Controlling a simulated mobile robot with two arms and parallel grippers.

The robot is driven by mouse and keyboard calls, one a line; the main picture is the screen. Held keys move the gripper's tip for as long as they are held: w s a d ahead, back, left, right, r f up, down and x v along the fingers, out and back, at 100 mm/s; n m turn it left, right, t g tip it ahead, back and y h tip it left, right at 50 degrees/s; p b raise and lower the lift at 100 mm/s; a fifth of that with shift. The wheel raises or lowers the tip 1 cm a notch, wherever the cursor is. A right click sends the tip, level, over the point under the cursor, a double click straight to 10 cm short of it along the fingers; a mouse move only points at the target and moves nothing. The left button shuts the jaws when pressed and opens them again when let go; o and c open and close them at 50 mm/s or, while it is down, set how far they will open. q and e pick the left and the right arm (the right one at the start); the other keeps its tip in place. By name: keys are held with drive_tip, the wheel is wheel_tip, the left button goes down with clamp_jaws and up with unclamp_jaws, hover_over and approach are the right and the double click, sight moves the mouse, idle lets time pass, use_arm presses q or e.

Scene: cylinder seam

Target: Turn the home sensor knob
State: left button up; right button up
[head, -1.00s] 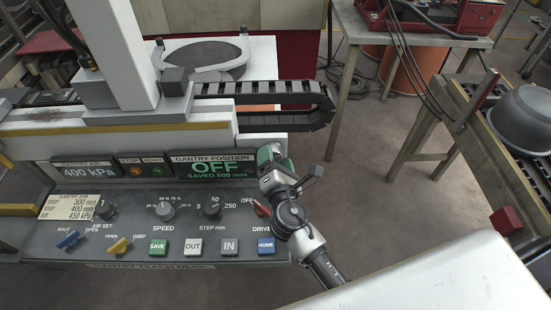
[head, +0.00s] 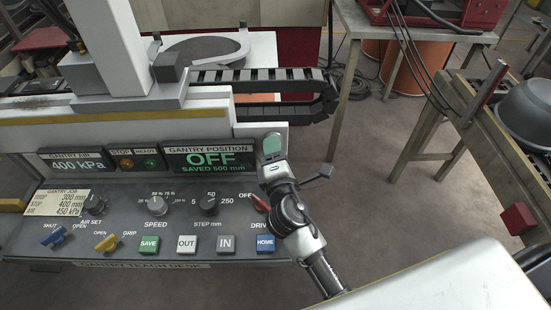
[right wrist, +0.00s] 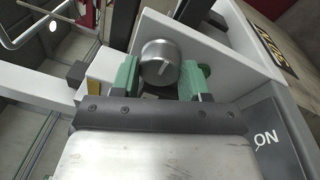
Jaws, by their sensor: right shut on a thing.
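A round silver knob (right wrist: 159,62) with a pointer line sits on a pale plate in the right wrist view. I take it for the home sensor knob; no label for it is readable. My right gripper (right wrist: 160,76) has its two green fingers on either side of the knob and is shut on it. In the head view the right gripper (head: 271,147) is at the white end plate (head: 250,135) of the gantry beam, right of the position display; there its own body hides the knob. My left gripper is not in view.
The teach desk (head: 110,225) below carries several knobs, switches and buttons. The position display (head: 208,158) reads OFF, SAVED 500 mm. A black cable chain (head: 260,80) runs above the end plate. A roller stand with a grey bowl (head: 525,110) is at right; open floor lies between.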

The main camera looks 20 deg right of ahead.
idle(0.3)
drive_tip(key=o, duration=0.9)
drive_tip(key=shift+s, duration=0.1)
drive_tip(key=shift+s+a+f+b, duration=0.1)
drive_tip(key=shift+s+a+b, duration=0.35)
drive_tip(key=shift+s, duration=1.3)
drive_tip(key=shift+s+a+f+b, duration=0.15)
drive_tip(key=shift+s+b, duration=0.55)
drive_tip(key=shift+s, duration=1.05)
drive_tip(key=shift+s+a+f+b, duration=0.1)
drive_tip(key=shift+s+a+b, duration=0.35)
drive_tip(key=shift+s, duration=1.3)
drive_tip(key=shift+d+m, duration=0.3)
